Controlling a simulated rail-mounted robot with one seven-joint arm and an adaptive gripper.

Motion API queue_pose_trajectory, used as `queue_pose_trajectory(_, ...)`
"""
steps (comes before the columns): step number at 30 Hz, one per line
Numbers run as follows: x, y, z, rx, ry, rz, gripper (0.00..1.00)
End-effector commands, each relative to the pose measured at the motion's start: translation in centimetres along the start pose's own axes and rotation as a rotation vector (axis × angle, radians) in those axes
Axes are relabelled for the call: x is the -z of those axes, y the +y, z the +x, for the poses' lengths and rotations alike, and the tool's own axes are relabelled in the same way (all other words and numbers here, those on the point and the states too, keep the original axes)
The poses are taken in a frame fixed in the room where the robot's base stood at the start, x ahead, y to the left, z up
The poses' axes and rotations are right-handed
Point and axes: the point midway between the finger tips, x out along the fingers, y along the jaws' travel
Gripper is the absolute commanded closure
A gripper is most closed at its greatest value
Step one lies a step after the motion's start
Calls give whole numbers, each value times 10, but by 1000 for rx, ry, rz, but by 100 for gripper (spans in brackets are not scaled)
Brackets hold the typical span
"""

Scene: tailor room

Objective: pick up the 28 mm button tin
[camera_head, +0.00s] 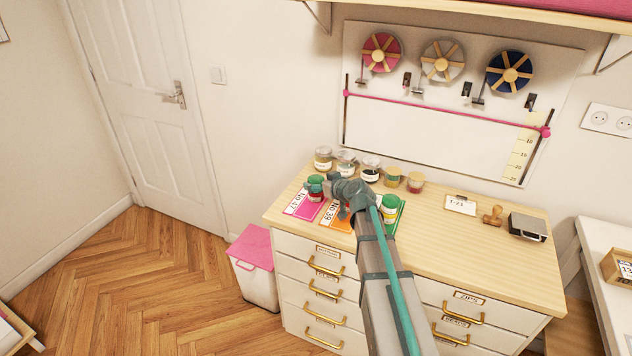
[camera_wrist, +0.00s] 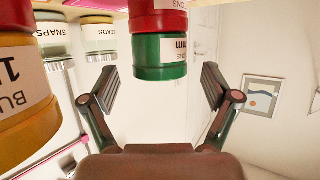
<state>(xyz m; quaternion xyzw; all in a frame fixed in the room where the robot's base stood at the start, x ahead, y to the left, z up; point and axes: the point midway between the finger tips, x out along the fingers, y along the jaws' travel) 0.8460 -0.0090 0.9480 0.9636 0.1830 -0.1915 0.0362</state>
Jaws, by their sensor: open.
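The wrist view is upside down. A green tin (camera_wrist: 160,48) sits against a red tin (camera_wrist: 158,22), in line with the gap between my fingers. The green tin's label shows "mm", but I cannot read its number. In the head view a green tin (camera_head: 315,180) rests on a red tin (camera_head: 315,195) on the pink card, left of my gripper (camera_head: 332,186). My gripper (camera_wrist: 160,92) is open and empty, a finger to each side of the green tin's line. A yellow tin (camera_wrist: 22,95) with a partly visible label starting "1" is close on the left. I cannot tell which is 28 mm.
Several jars (camera_head: 323,160) line the back of the dresser top (camera_head: 470,246); "SNAPS" (camera_wrist: 52,35) shows on one. A pink card (camera_head: 299,207) and an orange card (camera_head: 333,220) lie in front. A stamp (camera_head: 493,215) is farther right.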

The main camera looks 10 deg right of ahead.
Motion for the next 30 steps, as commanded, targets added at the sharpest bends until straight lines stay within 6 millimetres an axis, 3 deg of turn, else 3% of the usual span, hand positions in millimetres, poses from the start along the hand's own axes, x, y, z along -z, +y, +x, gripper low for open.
queue_pose_trajectory(5, 2, 0, 22, 1, -1, 0, 13)
queue_pose_trajectory(13, 0, 0, 24, 0, 0, 0, 14)
queue_pose_trajectory(25, 0, 0, 24, 0, 0, 0, 81)
queue_pose_trajectory(30, 0, 0, 24, 0, 0, 0, 82)
